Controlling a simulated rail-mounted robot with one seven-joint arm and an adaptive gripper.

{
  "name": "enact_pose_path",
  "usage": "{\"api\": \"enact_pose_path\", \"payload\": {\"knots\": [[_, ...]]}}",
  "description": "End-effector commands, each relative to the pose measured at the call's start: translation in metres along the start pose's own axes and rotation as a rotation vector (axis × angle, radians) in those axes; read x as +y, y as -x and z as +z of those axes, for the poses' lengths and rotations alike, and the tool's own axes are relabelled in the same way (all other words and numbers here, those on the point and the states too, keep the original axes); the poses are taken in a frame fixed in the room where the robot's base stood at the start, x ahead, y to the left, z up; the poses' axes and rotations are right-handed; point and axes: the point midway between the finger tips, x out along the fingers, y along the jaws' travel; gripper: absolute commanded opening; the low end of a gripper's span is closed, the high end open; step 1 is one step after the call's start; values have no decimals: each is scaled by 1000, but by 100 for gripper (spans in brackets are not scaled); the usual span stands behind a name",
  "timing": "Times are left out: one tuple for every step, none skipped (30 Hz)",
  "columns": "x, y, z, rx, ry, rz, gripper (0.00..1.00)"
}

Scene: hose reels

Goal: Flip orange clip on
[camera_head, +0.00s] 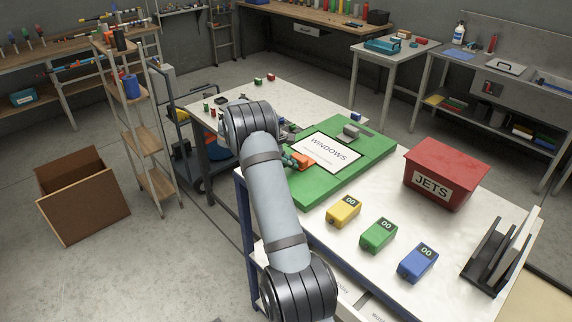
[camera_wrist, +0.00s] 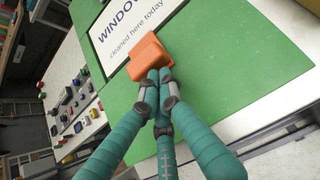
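The orange clip (camera_head: 302,160) sits at the near left edge of the white WINDOWS sheet (camera_head: 333,149) on the green board (camera_head: 318,185). In the wrist view the orange clip (camera_wrist: 147,53) lies over the sheet's edge, beside the printed words. My gripper (camera_wrist: 158,77) has teal fingers drawn together, with their tips at the clip's near edge. They seem to touch or nearly touch it; no grip around it shows. In the head view my gripper (camera_head: 290,159) is partly hidden behind my arm. A grey clip (camera_head: 351,131) sits at the sheet's far edge.
Yellow (camera_head: 343,211), green (camera_head: 378,235) and blue (camera_head: 417,263) counter boxes stand in front of the board. A red JETS box (camera_head: 445,173) and an upright dark rack (camera_head: 500,250) stand to the right. Small parts lie on the table (camera_head: 295,95) behind.

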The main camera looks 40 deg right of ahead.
Motion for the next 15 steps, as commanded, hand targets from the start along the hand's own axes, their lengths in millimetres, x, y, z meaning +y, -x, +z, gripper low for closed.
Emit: {"api": "enact_pose_path", "payload": {"knots": [[-3, -6, 9, -1, -4, -4, 0], [-3, -8, 12, -1, -3, -3, 0], [-3, -11, 14, -1, -3, -2, 0], [-3, -12, 14, -1, -2, -1, 0], [-3, -13, 14, -1, -2, -1, 0], [-3, -13, 14, -1, -2, -1, 0], [-3, -13, 14, -2, -2, -1, 0], [-3, -13, 14, -2, -2, -1, 0], [-3, -13, 14, -2, -2, -1, 0], [-3, -13, 14, -2, -2, -1, 0], [-3, -13, 14, -2, -2, -1, 0], [-3, -13, 14, -2, -2, -1, 0], [-3, -12, 14, -2, -2, -1, 0], [-3, -12, 13, -2, -2, -1, 0], [-3, -11, 12, -2, -1, -1, 0]]}}
